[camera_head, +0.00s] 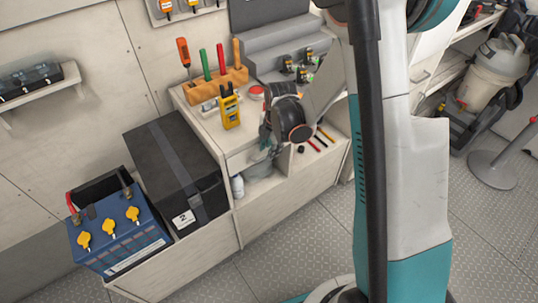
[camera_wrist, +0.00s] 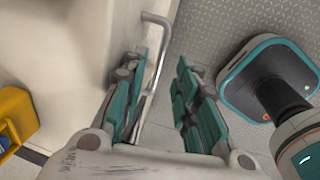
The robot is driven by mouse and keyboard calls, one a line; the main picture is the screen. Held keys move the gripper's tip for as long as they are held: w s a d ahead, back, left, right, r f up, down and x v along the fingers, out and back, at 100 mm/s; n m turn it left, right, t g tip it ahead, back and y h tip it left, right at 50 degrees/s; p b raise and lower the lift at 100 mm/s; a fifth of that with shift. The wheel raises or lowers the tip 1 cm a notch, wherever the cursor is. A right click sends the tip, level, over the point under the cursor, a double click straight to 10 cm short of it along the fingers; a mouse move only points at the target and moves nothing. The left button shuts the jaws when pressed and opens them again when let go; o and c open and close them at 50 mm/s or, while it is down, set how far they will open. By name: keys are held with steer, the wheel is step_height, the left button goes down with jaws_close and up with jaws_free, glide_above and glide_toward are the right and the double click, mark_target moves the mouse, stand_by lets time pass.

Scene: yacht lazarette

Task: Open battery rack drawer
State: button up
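A pale cabinet (camera_head: 245,155) with a drawer front stands right of the batteries in the head view. In the wrist view, a metal bar handle (camera_wrist: 160,40) stands out from a pale front panel (camera_wrist: 80,50). My gripper (camera_wrist: 163,78) is open, with its teal fingers on either side of the handle's lower stretch. The handle runs closer to the left finger; I cannot tell whether they touch. In the head view my gripper (camera_head: 265,145) is at the cabinet front, partly hidden by my wrist, and the handle cannot be made out.
A black battery box (camera_head: 175,170) marked 2 and a blue battery (camera_head: 120,235) with yellow caps sit at left. The worktop carries a tool block (camera_head: 215,88) and a yellow meter (camera_head: 230,112). Grey tread-plate floor (camera_head: 290,240) is clear before the cabinet.

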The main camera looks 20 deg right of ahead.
steer(key=shift+w+f+b, duration=0.2)
steer(key=shift+f+b, duration=0.1)
steer(key=shift+f, duration=0.95)
steer(key=shift+c, duration=0.5)
jaws_close()
